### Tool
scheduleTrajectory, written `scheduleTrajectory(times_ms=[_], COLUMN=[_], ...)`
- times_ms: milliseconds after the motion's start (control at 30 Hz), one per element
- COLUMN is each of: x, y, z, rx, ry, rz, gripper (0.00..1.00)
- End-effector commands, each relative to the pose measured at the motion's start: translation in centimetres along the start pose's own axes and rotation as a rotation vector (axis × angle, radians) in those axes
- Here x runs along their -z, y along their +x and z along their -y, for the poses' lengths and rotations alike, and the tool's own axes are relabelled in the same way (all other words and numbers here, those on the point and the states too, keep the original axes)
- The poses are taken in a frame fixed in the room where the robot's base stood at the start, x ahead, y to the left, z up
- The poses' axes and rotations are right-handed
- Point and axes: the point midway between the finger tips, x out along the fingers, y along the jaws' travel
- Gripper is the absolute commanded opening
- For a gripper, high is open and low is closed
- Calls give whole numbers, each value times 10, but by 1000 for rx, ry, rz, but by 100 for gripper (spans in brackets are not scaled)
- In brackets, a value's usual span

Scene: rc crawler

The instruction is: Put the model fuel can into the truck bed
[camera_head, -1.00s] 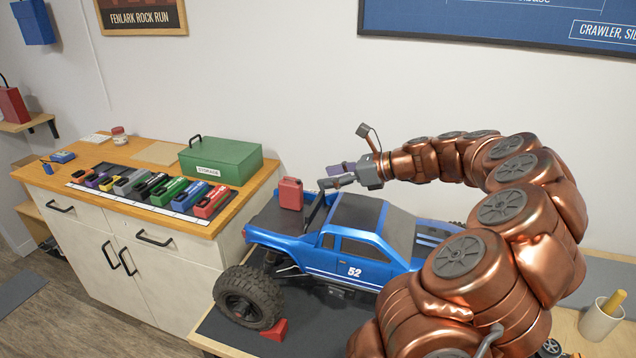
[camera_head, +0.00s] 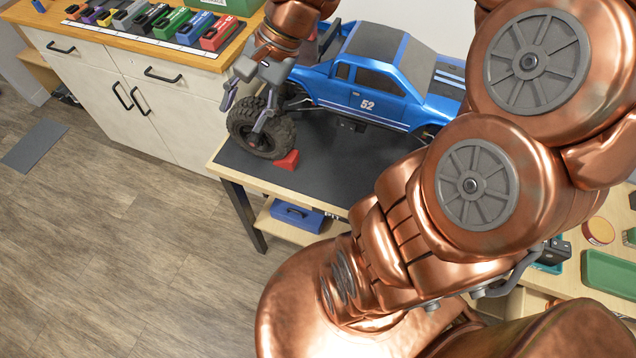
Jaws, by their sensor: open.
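The blue truck (camera_head: 375,90), marked 52, stands on the dark mat of the table. Its rear wheel (camera_head: 272,140) is at the left. My gripper (camera_head: 242,117) is open and empty, its fingers pointing down in front of the rear wheel's upper left side. I cannot tell whether it touches the wheel. A red can, probably the fuel can, showed upright in the bed in the earlier view. It is now mostly or fully hidden behind my arm.
A red wedge (camera_head: 287,161) sits by the rear wheel. A cabinet (camera_head: 150,95) at the left carries a row of coloured cases. A blue box (camera_head: 297,217) is on the shelf below the table.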

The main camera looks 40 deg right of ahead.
Motion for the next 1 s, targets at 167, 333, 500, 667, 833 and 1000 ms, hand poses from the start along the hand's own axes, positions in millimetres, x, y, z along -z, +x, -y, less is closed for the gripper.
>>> scheduleTrajectory(times_ms=[167,333,500,667,833,1000], x=[-50,-71,-76,-76,-76,-76], y=[26,33,30,27,26,26], z=[-58,-119,-160,-175,-176,-176], rx=[-248,-457,-590,-638,-641,-640], ry=[-363,-649,-821,-882,-887,-885], rz=[-36,-41,-31,-25,-23,-23], gripper=[55,55,55,55,55,55])
